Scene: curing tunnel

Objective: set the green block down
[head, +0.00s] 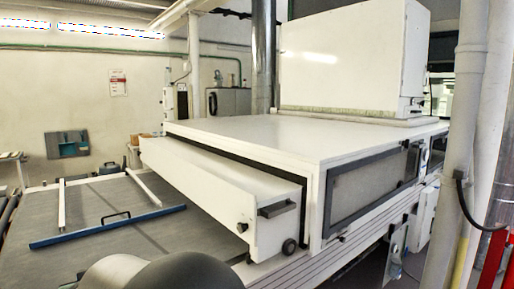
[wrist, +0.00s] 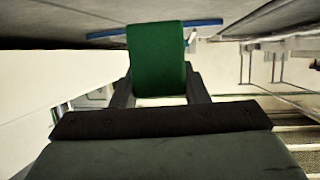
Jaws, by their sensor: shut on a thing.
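The green block (wrist: 157,52) is in the upper middle of the wrist view, between the two dark fingers of my gripper (wrist: 160,82). My gripper is shut on it. The block's far end overlaps the blue bar and the grey surface at the top of that picture. I cannot tell whether the block touches the surface or is held clear of it. Neither the block nor my gripper shows in the head view; only a rounded grey part of my arm shows at its bottom edge.
In the head view, a grey flat bed (head: 130,245) lies at left with a blue bar (head: 108,227), pale rails and a small black handle on it. A large white tunnel housing (head: 290,135) stands to its right. The bed has wide bare areas.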

